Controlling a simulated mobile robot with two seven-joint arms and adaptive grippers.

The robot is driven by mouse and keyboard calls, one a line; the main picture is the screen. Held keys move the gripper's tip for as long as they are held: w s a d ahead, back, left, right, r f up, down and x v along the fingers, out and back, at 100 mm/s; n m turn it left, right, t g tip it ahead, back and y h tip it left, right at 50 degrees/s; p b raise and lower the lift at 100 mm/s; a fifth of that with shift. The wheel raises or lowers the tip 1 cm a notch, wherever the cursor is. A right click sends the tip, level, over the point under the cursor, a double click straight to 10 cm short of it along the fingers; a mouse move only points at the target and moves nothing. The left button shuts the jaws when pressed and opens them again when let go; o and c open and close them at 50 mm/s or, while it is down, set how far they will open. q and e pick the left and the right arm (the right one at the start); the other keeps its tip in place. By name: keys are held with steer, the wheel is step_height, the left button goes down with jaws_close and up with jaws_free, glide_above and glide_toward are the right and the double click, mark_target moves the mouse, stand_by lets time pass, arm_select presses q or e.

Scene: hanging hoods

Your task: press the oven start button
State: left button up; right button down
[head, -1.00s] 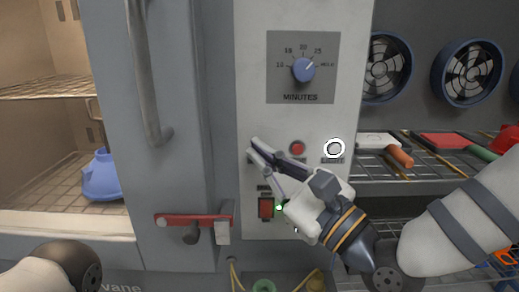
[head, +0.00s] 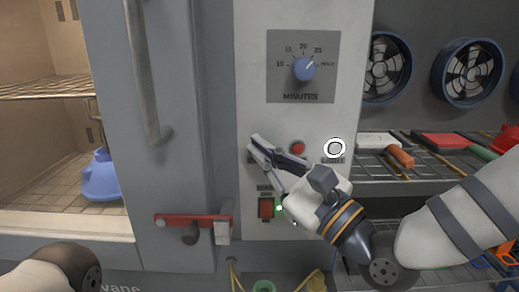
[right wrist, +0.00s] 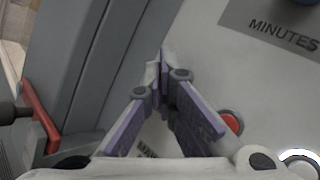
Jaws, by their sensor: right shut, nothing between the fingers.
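The oven's control panel (head: 345,50) is a pale upright face with a blue minutes knob (head: 303,69). Below the knob are a red round button (head: 297,148) and a white-ringed button (head: 334,148), which also shows in the right wrist view (right wrist: 300,165). My right gripper (head: 254,146) is shut and empty, its fingertips close to the panel left of the red button. I cannot tell whether the tips touch the panel. No separate start button is visible; the fingers cover the panel spot left of the red button. My left gripper is out of view.
A red rocker switch (head: 266,208) with a green light sits below my right gripper. A red latch handle (head: 193,220) is on the left. The oven door (head: 150,90) stands open beside shelves with a blue flask (head: 100,177). A wire shelf with tools (head: 400,157) is at right.

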stand_by(0.5)
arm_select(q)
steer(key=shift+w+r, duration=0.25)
arm_select(e)
steer(key=shift+s, duration=0.7)
arm_select(q)
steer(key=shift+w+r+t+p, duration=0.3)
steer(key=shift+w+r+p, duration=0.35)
steer(key=shift+p, duration=0.15)
arm_select(e)
steer(key=s, duration=0.5)
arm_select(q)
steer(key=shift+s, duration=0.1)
